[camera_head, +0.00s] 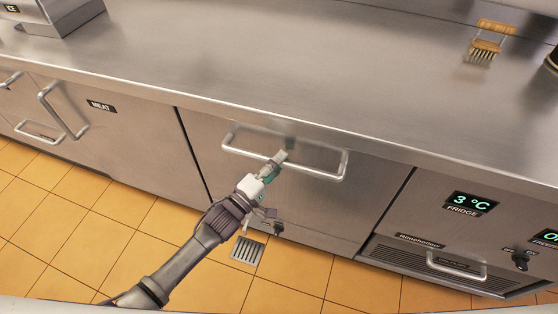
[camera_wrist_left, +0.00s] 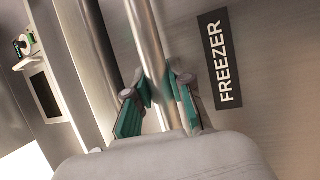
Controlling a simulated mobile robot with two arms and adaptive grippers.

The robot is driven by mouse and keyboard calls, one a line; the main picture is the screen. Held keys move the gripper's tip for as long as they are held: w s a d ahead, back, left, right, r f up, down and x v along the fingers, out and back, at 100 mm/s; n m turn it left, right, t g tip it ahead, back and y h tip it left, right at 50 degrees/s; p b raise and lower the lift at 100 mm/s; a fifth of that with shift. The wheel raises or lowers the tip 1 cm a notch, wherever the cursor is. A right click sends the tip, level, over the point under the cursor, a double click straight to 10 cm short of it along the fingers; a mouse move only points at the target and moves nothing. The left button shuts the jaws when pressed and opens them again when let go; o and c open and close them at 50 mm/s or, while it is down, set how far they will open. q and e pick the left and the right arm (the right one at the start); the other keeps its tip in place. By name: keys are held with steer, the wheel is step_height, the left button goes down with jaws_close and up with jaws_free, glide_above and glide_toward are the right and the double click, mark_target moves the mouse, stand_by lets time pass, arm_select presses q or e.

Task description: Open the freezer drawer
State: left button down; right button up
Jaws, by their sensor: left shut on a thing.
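The freezer drawer (camera_head: 235,178) is a steel front under the counter, and it looks flush with its neighbours. Its long metal bar handle (camera_head: 322,174) runs across the upper part of the front. My left gripper (camera_head: 279,158) reaches the handle near its middle. In the left wrist view the handle (camera_wrist_left: 146,35) passes between the green-padded fingers of my left gripper (camera_wrist_left: 164,100), which are shut on it. A black FREEZER label (camera_wrist_left: 221,58) is on the drawer front beside the handle. My right gripper is not in view.
The steel counter top (camera_head: 300,70) overhangs the drawer, with a brush (camera_head: 487,42) at the back right. The tiled floor (camera_head: 330,285) below looks clear apart from a drain grate (camera_head: 247,251).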

arm_select(q)
steer(key=shift+s+a+p, duration=0.15)
steer(key=shift+s+p, duration=0.2)
steer(key=shift+s, duration=0.2)
steer(key=s+a+p, duration=0.2)
steer(key=s+a, duration=0.1)
steer(key=s, duration=0.7)
steer(key=s+a+p, duration=0.3)
steer(key=s+a, duration=0.1)
steer(key=s, duration=0.7)
steer(key=s+a+p, duration=0.2)
steer(key=s+a, duration=0.1)
steer(key=s, duration=0.7)
steer(key=shift+s+a, duration=0.2)
steer(key=shift+s, duration=0.15)
steer(key=c, duration=1)
jaws_free()
steer(key=v, duration=1.2)
